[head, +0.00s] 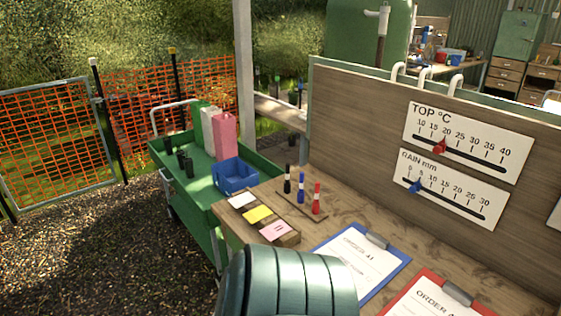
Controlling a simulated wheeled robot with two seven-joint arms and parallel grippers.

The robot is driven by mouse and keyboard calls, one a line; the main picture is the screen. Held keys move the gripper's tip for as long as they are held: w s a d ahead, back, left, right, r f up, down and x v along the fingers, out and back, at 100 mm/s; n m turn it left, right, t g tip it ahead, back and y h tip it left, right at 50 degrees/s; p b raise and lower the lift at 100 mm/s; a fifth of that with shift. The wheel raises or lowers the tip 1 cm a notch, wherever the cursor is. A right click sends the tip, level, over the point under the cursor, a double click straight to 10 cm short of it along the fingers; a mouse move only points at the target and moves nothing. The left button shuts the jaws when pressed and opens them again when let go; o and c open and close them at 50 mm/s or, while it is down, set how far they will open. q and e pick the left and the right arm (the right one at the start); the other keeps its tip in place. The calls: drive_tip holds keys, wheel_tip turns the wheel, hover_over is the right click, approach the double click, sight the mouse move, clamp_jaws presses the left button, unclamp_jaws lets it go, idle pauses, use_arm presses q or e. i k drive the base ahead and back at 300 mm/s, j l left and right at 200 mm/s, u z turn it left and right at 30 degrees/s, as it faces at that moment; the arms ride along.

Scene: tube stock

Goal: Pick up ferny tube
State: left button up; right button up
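No plant that I can tell is the ferny tube shows clearly in the head view. Several small dark tubes (180,158) stand on the green cart (199,187) at the left; they are too small to see any foliage. Some more dark tubes (293,97) stand on a pale bench (279,110) behind the post, partly hidden by the wooden board, and they are too small to tell apart. Neither of my grippers is in view.
A blue crate (235,178) and a pink container (223,136) are on the cart. The wooden bench (312,225) holds three markers (301,190), coloured cards (258,214) and clipboards (362,258). A gauge board (365,140) rises behind it. Gravel (110,255) lies open at left, before an orange fence (50,135).

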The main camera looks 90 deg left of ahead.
sight(188, 162)
drive_tip(key=u, duration=3.15)
drive_tip(key=i+j, duration=0.55)
drive_tip(key=j, duration=0.15)
drive_tip(key=i+j, duration=0.5)
drive_tip(key=j, duration=0.15)
